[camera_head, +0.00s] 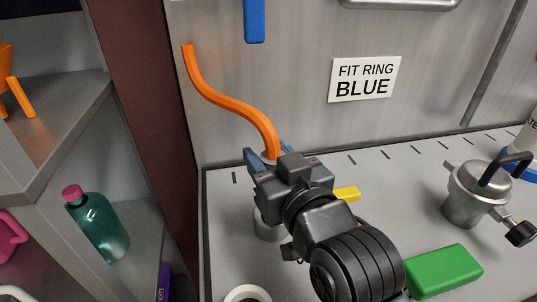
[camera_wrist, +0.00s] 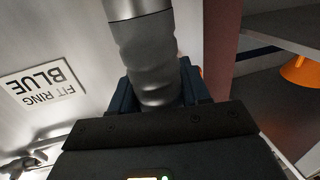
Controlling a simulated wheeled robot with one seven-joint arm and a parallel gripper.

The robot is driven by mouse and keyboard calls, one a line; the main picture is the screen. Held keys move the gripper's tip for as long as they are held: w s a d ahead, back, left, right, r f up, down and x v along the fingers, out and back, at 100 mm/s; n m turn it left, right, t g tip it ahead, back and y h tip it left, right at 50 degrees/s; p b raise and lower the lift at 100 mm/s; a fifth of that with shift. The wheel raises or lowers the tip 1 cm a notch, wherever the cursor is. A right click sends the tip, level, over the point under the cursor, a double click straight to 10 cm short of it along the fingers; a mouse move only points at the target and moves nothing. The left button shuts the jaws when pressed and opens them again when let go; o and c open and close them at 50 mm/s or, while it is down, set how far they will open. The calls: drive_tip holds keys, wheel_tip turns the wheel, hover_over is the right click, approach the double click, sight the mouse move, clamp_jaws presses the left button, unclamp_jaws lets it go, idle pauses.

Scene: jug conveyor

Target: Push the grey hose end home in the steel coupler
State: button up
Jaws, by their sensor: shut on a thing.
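The orange hose (camera_head: 232,107) hangs down along the steel wall to my gripper (camera_head: 268,160). My gripper is shut on the grey hose end, which shows as a ribbed grey cylinder (camera_wrist: 147,60) between the dark fingers in the wrist view. In the head view the gripper mostly hides it. The steel coupler (camera_head: 268,228) stands on the counter right under my gripper, partly hidden by the gripper. In the wrist view a paler steel collar (camera_wrist: 124,8) meets the hose end at the top edge. How deep the hose end sits in it I cannot tell.
A yellow block (camera_head: 347,194), a green block (camera_head: 445,269) and a steel vessel with a black handle (camera_head: 468,195) stand to the right. A white ring (camera_head: 247,293) is at the front. A sign (camera_head: 365,79) reads "FIT RING BLUE". Shelves with a teal bottle (camera_head: 98,225) are left.

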drive_tip(key=shift+f+b, duration=1.3)
drive_tip(key=shift+f, duration=0.7)
drive_tip(key=o, duration=1.3)
drive_tip(key=shift+c, duration=0.2)
drive_tip(key=v, duration=0.8)
drive_tip(key=shift+b, duration=0.35)
